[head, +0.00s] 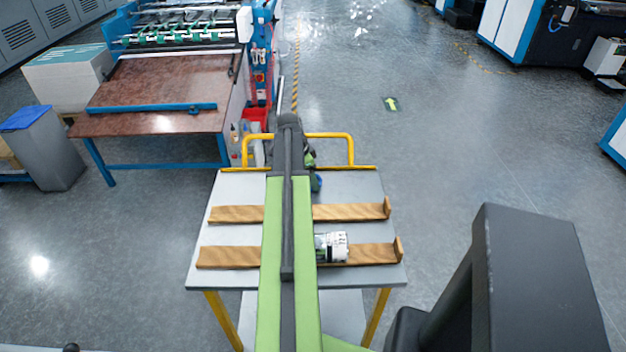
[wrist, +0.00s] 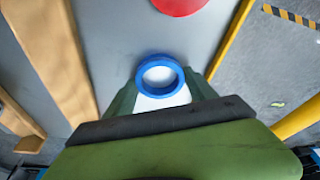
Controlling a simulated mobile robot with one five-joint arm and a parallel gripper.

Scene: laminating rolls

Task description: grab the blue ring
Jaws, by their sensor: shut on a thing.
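The blue ring (wrist: 160,58) is in the middle of the wrist view, with a pale round centre. My gripper (wrist: 162,92) is shut on it, with one dark green finger at its left side and one at its right. In the head view a small part of the blue ring (head: 317,182) shows just right of my arm, over the back of the grey table. My arm hides most of the gripper there. I cannot tell whether the ring touches the tabletop.
The grey table (head: 225,190) has two wooden rails (head: 350,211) with raised right ends. A white and dark roll (head: 331,247) lies by the front rail. A yellow handle (head: 345,136) stands at the back edge. A red round thing (wrist: 180,4) is beyond the ring.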

